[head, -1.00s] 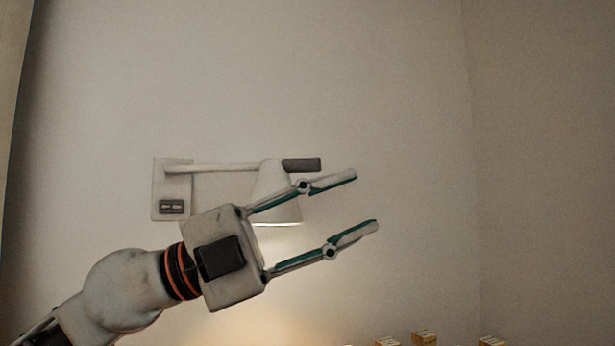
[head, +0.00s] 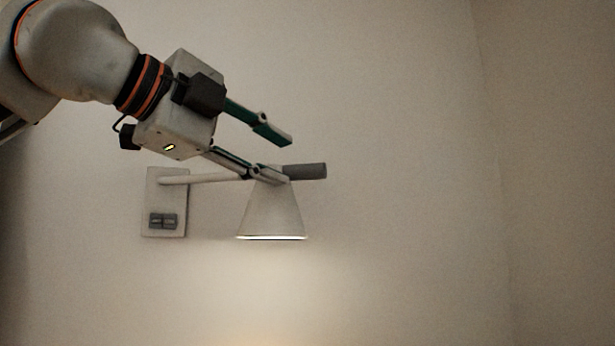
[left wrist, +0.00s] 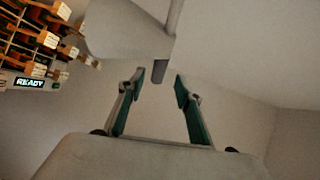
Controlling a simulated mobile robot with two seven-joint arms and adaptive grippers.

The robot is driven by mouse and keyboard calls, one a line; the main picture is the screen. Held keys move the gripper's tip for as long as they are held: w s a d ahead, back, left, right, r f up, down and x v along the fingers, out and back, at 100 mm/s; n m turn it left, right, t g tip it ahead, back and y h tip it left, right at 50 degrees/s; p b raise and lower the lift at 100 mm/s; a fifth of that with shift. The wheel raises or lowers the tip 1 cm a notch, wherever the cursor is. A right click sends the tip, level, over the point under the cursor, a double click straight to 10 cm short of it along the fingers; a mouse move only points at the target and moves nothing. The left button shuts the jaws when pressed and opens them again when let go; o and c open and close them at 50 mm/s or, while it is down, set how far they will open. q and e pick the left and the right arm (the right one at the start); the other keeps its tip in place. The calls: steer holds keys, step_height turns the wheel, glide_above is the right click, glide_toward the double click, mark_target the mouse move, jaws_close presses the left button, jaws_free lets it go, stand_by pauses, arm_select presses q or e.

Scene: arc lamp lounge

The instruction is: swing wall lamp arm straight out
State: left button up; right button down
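The wall lamp has a pale wall plate (head: 166,200) with two switches, and a thin arm (head: 205,179) running right from it. A lit conical shade (head: 270,212) hangs from the arm, and a dark grey grip (head: 305,171) forms its end. My left gripper (head: 284,158) is open and empty. It overlaps the lamp arm near the shade top, and its lower finger hides part of the arm. In the left wrist view, the grey grip (left wrist: 158,71) appears between the fingertips, beside the shade (left wrist: 125,30). I cannot tell whether they touch. My right gripper is not in view.
In the left wrist view, a rack (left wrist: 28,45) with several labelled items and a lit sign reading READY (left wrist: 30,82) stands at the left. The wall right of the lamp is bare up to the room corner.

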mark_target(299, 169)
arm_select(q)
steer(key=x, duration=0.7)
steer(key=shift+w+d+f+p, duration=0.1)
steer(key=shift+w+d+p, duration=0.1)
steer(key=shift+p, duration=0.1)
steer(key=shift+s, duration=0.1)
jaws_close()
